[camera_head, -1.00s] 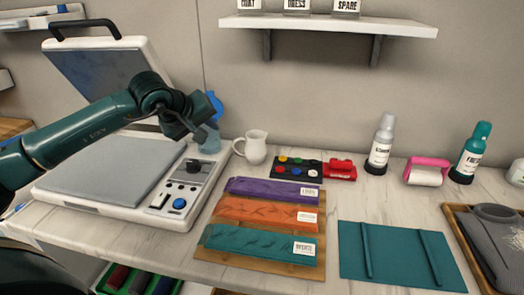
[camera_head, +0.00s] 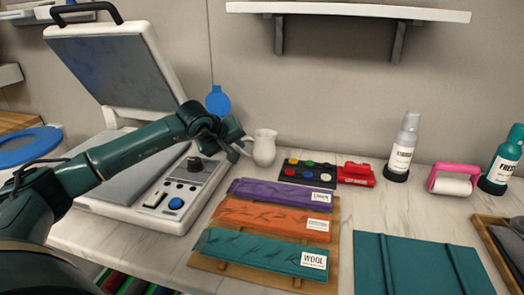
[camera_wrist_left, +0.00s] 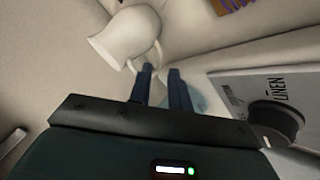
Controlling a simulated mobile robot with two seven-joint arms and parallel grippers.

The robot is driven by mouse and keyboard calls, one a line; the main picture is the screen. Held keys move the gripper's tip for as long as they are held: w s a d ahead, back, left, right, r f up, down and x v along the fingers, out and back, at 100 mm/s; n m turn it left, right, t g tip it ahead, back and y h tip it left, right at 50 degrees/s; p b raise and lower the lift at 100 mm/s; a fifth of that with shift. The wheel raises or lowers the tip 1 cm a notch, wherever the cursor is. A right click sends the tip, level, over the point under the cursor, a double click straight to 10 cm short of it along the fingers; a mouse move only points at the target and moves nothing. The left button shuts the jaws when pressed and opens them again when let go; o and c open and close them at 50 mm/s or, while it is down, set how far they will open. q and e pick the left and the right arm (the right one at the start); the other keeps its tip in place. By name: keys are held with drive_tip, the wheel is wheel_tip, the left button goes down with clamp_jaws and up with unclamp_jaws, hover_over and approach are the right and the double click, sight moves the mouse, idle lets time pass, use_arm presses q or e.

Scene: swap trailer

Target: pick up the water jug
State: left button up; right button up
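The white water jug (camera_head: 264,147) stands upright on the worktop against the back wall, right of the heat press. Its handle points left, towards my left gripper (camera_head: 240,147). In the left wrist view the jug (camera_wrist_left: 122,38) lies just ahead of the fingers, with its handle close to the fingertips. My left gripper (camera_wrist_left: 161,70) is open, with a gap between its two fingers. The left finger overlaps the lower part of the handle in the picture; I cannot tell if they touch. My right gripper is not in view.
The heat press (camera_head: 190,182), its lid raised, stands left of the jug under my left arm. A paint palette (camera_head: 308,170) is right of the jug. Wrapped fabric bundles on a wooden rack (camera_head: 334,215) lie in front. A blue disc (camera_head: 218,101) hangs on the wall.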

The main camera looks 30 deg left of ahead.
sight(242, 150)
use_arm(q)
drive_tip(key=x, duration=0.5)
drive_tip(key=shift+w+a+r, duration=0.1)
drive_tip(key=shift+a, duration=0.15)
clamp_jaws()
drive_tip(key=shift+r, duration=0.15)
